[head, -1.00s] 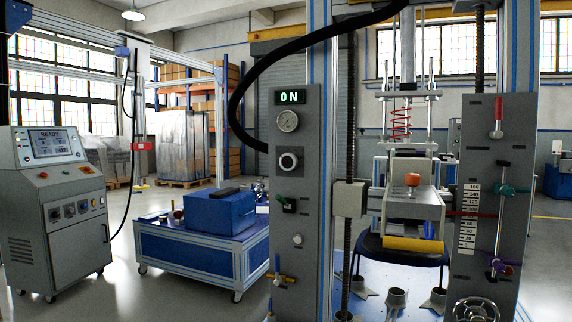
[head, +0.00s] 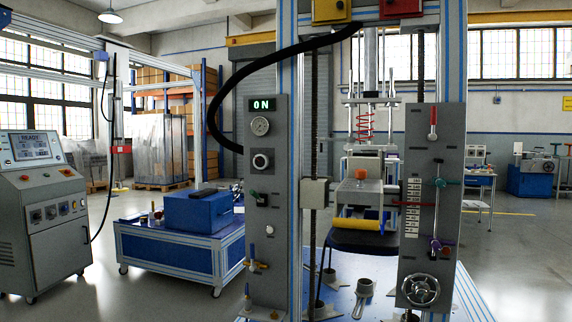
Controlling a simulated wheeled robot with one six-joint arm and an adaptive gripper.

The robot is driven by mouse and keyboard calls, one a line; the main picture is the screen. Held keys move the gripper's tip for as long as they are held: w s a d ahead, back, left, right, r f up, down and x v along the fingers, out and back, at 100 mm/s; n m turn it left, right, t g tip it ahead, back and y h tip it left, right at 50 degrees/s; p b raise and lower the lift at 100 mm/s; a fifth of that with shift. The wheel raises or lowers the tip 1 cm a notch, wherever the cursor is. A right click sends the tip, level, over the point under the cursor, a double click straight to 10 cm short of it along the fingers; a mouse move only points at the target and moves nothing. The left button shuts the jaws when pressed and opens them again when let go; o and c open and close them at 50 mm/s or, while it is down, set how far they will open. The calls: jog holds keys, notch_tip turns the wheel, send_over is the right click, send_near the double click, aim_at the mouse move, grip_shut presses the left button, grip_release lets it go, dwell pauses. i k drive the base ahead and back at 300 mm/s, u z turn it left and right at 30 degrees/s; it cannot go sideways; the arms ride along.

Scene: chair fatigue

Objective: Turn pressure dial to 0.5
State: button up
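The pressure dial (head: 262,161) is a dark round knob with a light rim on the grey left panel (head: 262,210) of the test rig. Its setting is too small to read. A round pressure gauge (head: 260,126) sits just above it; its needle cannot be made out. My gripper is not in view.
The rig's right panel (head: 430,150) carries levers, a scale and a handwheel (head: 420,290). A black hose (head: 225,85) arcs left of the rig. A blue cart (head: 170,245) and a grey console (head: 42,215) stand left. Open floor lies between console and cart.

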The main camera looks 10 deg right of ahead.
aim_at(261, 161)
jog(key=z, duration=0.25)
jog(key=i, duration=0.75)
jog(key=u, duration=1.15)
